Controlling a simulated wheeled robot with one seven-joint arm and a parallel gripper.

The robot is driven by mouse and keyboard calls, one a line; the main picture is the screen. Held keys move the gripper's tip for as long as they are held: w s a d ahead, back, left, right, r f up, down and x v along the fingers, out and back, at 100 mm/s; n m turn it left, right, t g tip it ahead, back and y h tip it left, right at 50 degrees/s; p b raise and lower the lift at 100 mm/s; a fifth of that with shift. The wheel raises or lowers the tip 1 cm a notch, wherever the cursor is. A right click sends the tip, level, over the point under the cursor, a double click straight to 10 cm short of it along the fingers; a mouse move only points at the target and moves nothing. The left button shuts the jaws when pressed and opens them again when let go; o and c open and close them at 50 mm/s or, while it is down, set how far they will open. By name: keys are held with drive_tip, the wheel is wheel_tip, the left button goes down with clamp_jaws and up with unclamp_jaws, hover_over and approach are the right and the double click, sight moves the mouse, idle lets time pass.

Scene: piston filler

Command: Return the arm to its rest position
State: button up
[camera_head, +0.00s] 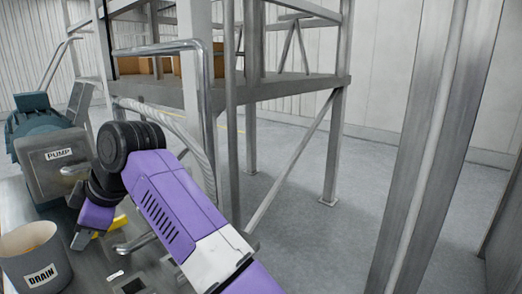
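My arm, purple and white with a black joint, reaches in from the bottom of the head view and bends down at the left. My gripper (80,240) is at its lower end, small and partly hidden by my arm. It is over or close to the grey surface (95,275), between the bucket and a yellow part (110,228). I cannot tell whether its fingers are open or whether they touch anything.
A grey bucket labelled DRAIN (38,258) stands at lower left. A box labelled PUMP (55,158) with a teal motor (38,118) is behind it. A bent metal pipe (207,100) rises close behind my arm. A steel post (425,150) stands at right; open floor (310,230) lies between.

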drive_tip(key=w+d+f+m+t+y, duration=0.35)
drive_tip(key=f+m+t, duration=0.25)
drive_tip(key=f+m, duration=0.25)
drive_tip(key=s+d+f+m+t+h+b, duration=0.1)
drive_tip(key=s+d+f+m+t, duration=0.2)
drive_tip(key=d, duration=0.4)
drive_tip(key=s+d+f+m+t, duration=0.2)
drive_tip(key=d+f+m, duration=0.15)
drive_tip(key=d, duration=0.45)
drive_tip(key=s+d+f+m+t+h+b, duration=0.1)
drive_tip(key=s+d+f+m+t, duration=0.2)
drive_tip(key=d, duration=0.4)
drive_tip(key=s+d+f+m+t+h+b, duration=0.1)
drive_tip(key=s+d+f+m+h, duration=0.15)
drive_tip(key=s+d, duration=0.7)
drive_tip(key=s+d+f+m+t+h+b, duration=0.1)
drive_tip(key=s+d+t+h, duration=0.15)
drive_tip(key=s+d, duration=0.65)
drive_tip(key=s+d+f+g+h, duration=0.2)
drive_tip(key=s+d, duration=0.3)
drive_tip(key=s, duration=0.3)
drive_tip(key=s+d+f+g+h+b, duration=0.1)
drive_tip(key=s+d+f+g+h, duration=0.1)
drive_tip(key=s+d, duration=0.3)
drive_tip(key=s+m, duration=0.1)
drive_tip(key=s, duration=0.3)
drive_tip(key=shift+s+d, duration=0.25)
